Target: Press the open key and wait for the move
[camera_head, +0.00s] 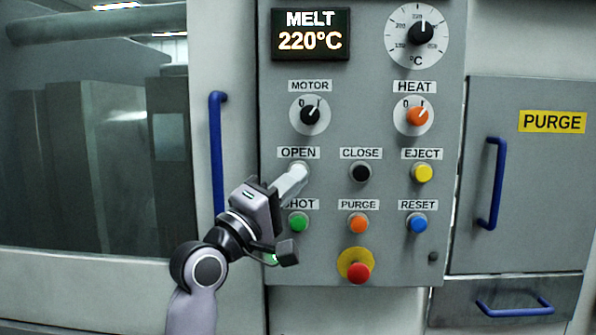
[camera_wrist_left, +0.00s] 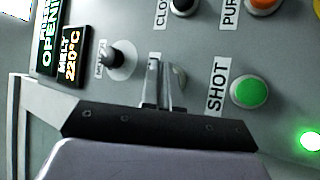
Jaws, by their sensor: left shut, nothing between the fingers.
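The control panel (camera_head: 390,255) is grey and carries rows of labelled keys. The OPEN label (camera_head: 298,152) sits at the left of the upper key row. The shut fingers also show in the left wrist view (camera_wrist_left: 160,72). There, a dark display (camera_wrist_left: 48,38) carries green letters starting "OPENI", cut by the frame edge. My right gripper is out of view.
The melt display (camera_head: 311,35) reads 220°C. Close by are the black CLOSE key (camera_head: 360,172), green SHOT key (camera_head: 298,222) and orange PURGE key (camera_head: 358,223). A red emergency button (camera_head: 358,273) sits below. A blue door handle (camera_head: 217,150) stands left of the panel.

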